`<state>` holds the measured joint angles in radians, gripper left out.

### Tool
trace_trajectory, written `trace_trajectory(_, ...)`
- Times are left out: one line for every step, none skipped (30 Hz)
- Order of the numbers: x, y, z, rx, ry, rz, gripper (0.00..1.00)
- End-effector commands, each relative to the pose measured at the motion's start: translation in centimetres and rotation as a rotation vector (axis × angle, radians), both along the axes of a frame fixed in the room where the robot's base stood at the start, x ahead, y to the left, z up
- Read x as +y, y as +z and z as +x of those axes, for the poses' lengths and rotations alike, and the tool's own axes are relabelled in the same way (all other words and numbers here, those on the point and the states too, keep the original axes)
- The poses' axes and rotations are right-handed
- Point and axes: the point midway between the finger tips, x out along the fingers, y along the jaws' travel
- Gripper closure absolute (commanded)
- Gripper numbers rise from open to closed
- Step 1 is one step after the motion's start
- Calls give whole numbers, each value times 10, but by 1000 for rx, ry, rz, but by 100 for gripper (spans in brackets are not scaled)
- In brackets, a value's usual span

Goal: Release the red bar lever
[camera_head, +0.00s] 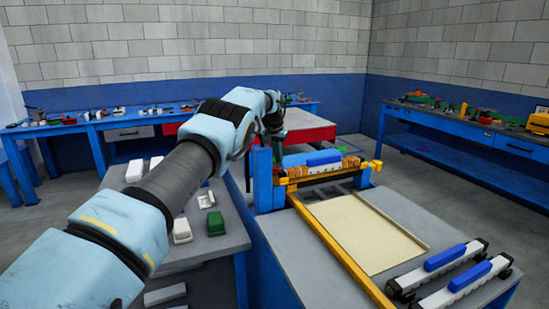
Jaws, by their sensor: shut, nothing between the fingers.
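A press-like fixture with a yellow bar (320,177) and a blue block (324,158) on top stands at the far end of the grey work table (405,213). Blue posts (262,180) hold it at both sides. Small orange-red parts show near the ends of the bar, but I cannot clearly tell which is the red bar lever. My gripper (278,158) is small and dark, pointing down at the left end of the fixture, close to the bar. It is shut and empty. Whether it touches a lever is too small to tell.
A cream panel (365,232) lies in a frame with a yellow rail (335,250). Two white bars with blue handles (445,257) lie front right. Blue workbenches stand by the walls.

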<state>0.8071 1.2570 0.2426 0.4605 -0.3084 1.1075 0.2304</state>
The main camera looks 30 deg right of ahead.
Motion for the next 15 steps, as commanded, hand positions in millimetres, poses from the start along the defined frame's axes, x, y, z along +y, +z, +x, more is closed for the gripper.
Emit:
trace_trajectory(-1,-4,1,1,0,2,100)
trace_trajectory(-2,-7,1,1,0,1,100)
trace_trajectory(-2,-9,2,1,0,2,100)
trace_trajectory(-2,-7,1,1,0,-1,100)
trace_trajectory(-1,-7,0,1,1,-1,100)
trace_trajectory(0,-7,0,1,1,-1,100)
trace_trajectory(1,-7,-1,1,0,-1,100)
trace_trajectory(1,-7,-2,1,0,-1,100)
trace_trajectory(2,-7,-3,2,-2,0,100)
trace_trajectory(3,-7,-4,2,-2,0,100)
trace_trajectory(4,-7,-4,1,-2,-1,100)
trace_trajectory(6,-7,-6,3,-1,0,100)
trace_trajectory(7,-7,-7,2,-1,0,100)
trace_trajectory(8,-6,-8,2,0,-1,100)
trace_trajectory(11,-7,-9,2,0,-1,100)
